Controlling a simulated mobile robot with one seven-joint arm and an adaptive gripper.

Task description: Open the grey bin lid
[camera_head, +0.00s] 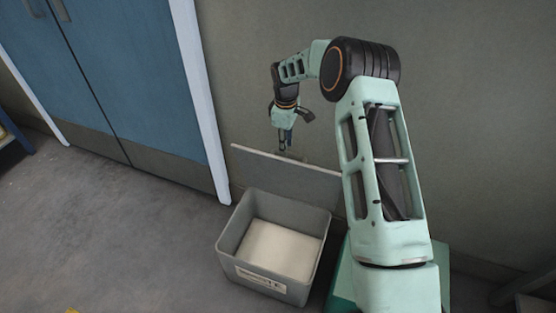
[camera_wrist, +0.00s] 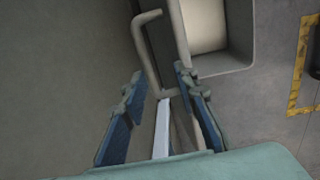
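The grey bin (camera_head: 229,243) stands on the floor by the wall, with a pale interior showing. Its grey lid (camera_head: 290,177) is raised and stands steeply up along the bin's wall side. In the wrist view the bin (camera_wrist: 236,66) is at the upper right, and a bent grey bar (camera_wrist: 143,42), perhaps the lid's handle, lies ahead of the fingers. My gripper (camera_head: 286,150) points down at the lid's upper edge, on the wall side. In the wrist view the two blue fingers of my gripper (camera_wrist: 160,110) are apart, with nothing clearly held. Contact with the lid cannot be told.
A blue double door (camera_head: 110,80) with a white frame (camera_head: 203,100) is left of the bin. The wall (camera_head: 255,60) is close behind the lid. Yellow-and-black floor marking (camera_wrist: 299,70) shows in the wrist view. The floor left of the bin is clear.

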